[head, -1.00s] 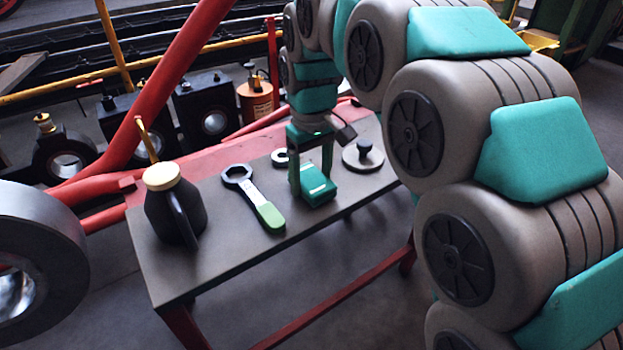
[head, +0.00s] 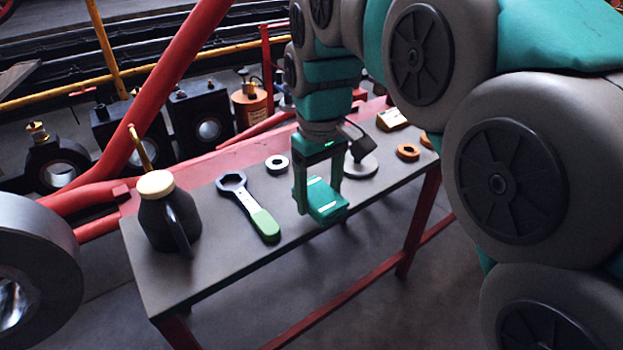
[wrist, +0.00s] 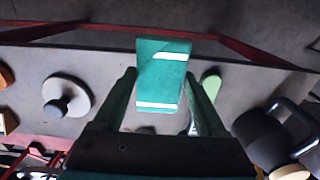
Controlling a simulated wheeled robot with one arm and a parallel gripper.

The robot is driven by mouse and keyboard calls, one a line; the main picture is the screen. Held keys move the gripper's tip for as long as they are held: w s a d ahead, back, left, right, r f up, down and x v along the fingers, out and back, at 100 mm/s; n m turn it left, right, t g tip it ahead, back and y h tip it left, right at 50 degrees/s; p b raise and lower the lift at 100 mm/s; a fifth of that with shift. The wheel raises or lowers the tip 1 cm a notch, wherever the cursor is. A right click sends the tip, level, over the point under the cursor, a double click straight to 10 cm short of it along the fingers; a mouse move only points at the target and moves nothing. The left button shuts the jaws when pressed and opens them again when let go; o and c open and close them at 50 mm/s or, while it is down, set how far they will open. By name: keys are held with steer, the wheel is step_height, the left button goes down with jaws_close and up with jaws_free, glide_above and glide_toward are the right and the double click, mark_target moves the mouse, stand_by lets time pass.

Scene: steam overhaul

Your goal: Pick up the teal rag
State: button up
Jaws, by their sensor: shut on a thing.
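The teal rag (head: 328,204), a folded block with pale stripes, is between the fingers of my gripper (head: 317,188) near the front edge of the bench. In the wrist view the rag (wrist: 163,62) sits between the fingertips (wrist: 160,78), reaching past them and overlapping the bench's front edge in the picture. My gripper is shut on it. I cannot tell whether its underside touches the bench top.
The grey bench (head: 215,255) also holds a black oil can (head: 165,222), a green-handled wrench (head: 250,208), a pale ring (head: 277,164), a knobbed disc (head: 362,167) and an orange ring (head: 408,152). A red beam (head: 160,85) rises at left.

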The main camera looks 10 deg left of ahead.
steer(key=s+d+r, duration=0.1)
steer(key=s+d, duration=0.4)
steer(key=s, duration=0.2)
steer(key=shift+s+d, duration=0.15)
steer(key=shift+s, duration=0.2)
